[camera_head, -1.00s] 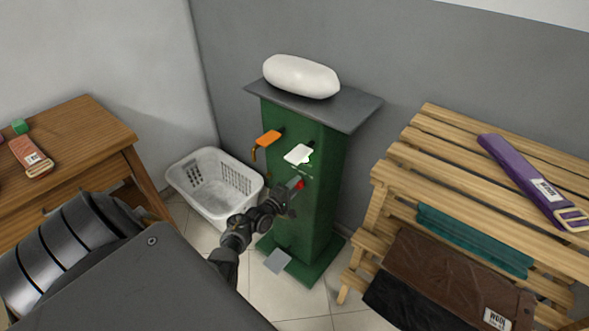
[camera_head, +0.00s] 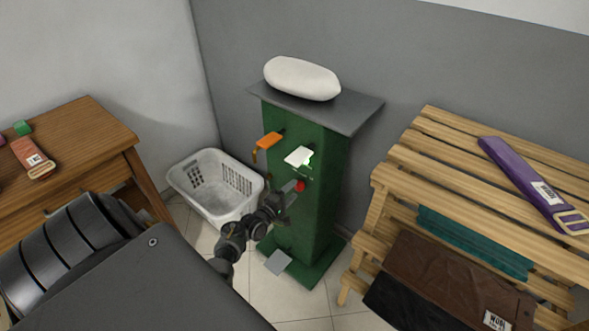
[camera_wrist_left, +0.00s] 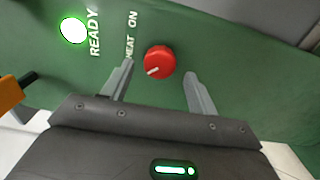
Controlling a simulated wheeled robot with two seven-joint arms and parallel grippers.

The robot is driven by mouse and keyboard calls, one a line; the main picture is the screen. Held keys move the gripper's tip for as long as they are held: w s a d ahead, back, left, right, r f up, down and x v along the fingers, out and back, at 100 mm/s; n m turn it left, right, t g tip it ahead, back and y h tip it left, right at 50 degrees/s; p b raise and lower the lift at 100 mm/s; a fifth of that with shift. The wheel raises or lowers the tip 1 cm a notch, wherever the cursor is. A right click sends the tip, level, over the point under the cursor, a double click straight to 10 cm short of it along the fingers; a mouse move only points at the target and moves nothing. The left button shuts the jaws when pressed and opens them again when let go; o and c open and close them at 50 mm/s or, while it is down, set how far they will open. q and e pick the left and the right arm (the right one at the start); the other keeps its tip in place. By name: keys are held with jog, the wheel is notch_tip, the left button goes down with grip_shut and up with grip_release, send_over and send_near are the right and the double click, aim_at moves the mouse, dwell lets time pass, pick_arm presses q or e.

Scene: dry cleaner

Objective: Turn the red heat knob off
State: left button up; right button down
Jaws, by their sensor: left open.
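The red heat knob (camera_wrist_left: 158,62) is on the front of the green press cabinet (camera_head: 325,185), and it also shows in the head view (camera_head: 300,186). A pale pointer line marks the knob's lower left in the wrist view. White "HEAT ON" lettering is printed beside it. My left gripper (camera_wrist_left: 160,85) is open, with one finger on each side of the knob and a gap to both; in the head view the gripper (camera_head: 292,190) is just in front of the knob. The exact distance to the panel is unclear. My right gripper is not in view.
A lit round "READY" lamp (camera_wrist_left: 74,31) and an orange lever (camera_head: 268,142) are near the knob. A white basket (camera_head: 215,185) stands left of the cabinet. A wooden slatted rack (camera_head: 400,160) is at right, a wooden table (camera_head: 85,125) at left.

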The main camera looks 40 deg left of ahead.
pick_arm(q)
jog(key=s, duration=0.8)
jog(key=shift+d, duration=0.1)
jog(key=s+d+f+m+g, duration=0.3)
jog(key=f+m, duration=0.1)
jog(key=f, duration=0.3)
jog(key=s+d+f+m+g, duration=0.2)
jog(key=s+f+m+g, duration=0.15)
jog(key=f, duration=0.45)
jog(key=s+d+f+m+g, duration=0.2)
jog(key=s+d+f+m, duration=0.1)
jog(key=f+m, duration=0.3)
jog(key=s+d+f+m+g, duration=0.2)
jog(key=s+f, duration=0.3)
jog(key=s, duration=0.6)
jog(key=s+d+f+m+g, duration=0.3)
jog(key=s+d+f, duration=0.1)
jog(key=s, duration=0.7)
jog(key=s+d+f+m+g, duration=0.2)
jog(key=s+f, duration=0.3)
jog(key=s, duration=0.6)
jog(key=shift+d+f+g, duration=0.4)
jog(key=shift+d+g, duration=0.25)
jog(key=shift+g, duration=0.1)
jog(key=shift+m, duration=0.25)
